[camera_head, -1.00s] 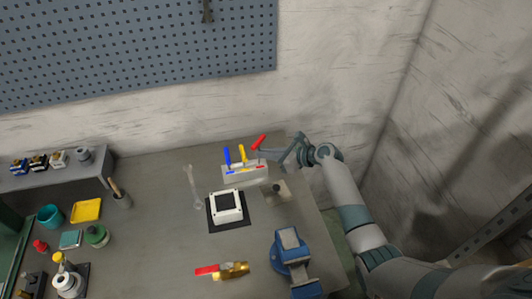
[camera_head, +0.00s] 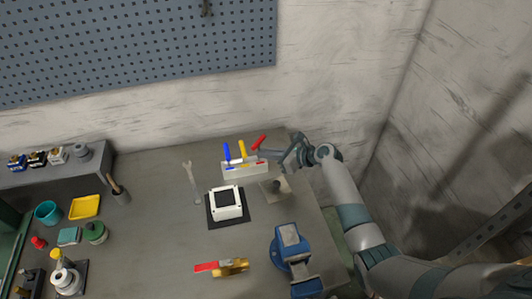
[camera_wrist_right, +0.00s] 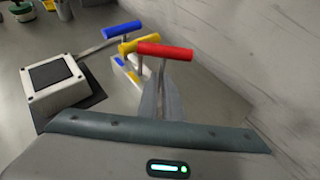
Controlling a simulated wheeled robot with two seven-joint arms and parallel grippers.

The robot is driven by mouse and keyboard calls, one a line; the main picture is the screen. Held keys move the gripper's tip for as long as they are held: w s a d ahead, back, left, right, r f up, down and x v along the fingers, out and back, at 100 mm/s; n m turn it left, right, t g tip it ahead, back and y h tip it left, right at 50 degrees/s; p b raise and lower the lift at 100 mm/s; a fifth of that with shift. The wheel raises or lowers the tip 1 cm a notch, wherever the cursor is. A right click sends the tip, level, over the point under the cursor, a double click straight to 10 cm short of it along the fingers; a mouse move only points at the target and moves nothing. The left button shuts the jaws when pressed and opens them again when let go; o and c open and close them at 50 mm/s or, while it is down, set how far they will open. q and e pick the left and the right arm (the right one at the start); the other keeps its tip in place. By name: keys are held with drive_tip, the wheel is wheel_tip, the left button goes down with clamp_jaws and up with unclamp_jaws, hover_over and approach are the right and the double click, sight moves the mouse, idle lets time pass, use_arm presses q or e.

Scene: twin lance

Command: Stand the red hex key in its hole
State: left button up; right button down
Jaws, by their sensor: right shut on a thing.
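The red hex key (camera_head: 259,142) is at the right end of the pale holder block (camera_head: 240,173), its red handle tilted in the head view. My right gripper (camera_head: 264,153) is shut on its shaft below the handle. In the right wrist view the red handle (camera_wrist_right: 165,51) is at the top middle, with the shaft running down between the fingers (camera_wrist_right: 160,95). The blue key (camera_head: 227,152) and yellow key (camera_head: 242,150) stand in the block to its left. The lower end of the red key is hidden, so I cannot tell whether it is in its hole. My left gripper is out of view.
A white box on a black mat (camera_head: 214,219) lies in front of the block, with a spanner (camera_head: 191,181) to its left. A small metal plate (camera_head: 280,191) lies beside the block. A blue vise (camera_head: 290,248) and a red-handled valve (camera_head: 231,267) are nearer.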

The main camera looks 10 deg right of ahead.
drive_tip(key=shift+f+b, duration=0.5)
drive_tip(key=shift+f, duration=0.4)
drive_tip(key=c, duration=1.8)
unclamp_jaws()
drive_tip(key=shift+c, duration=0.2)
drive_tip(key=b+v, duration=0.3)
drive_tip(key=v, duration=1.4)
drive_tip(key=shift+s+b, duration=0.15)
drive_tip(key=shift+b, duration=0.2)
drive_tip(key=shift+d, duration=0.1)
drive_tip(key=shift+s, duration=0.1)
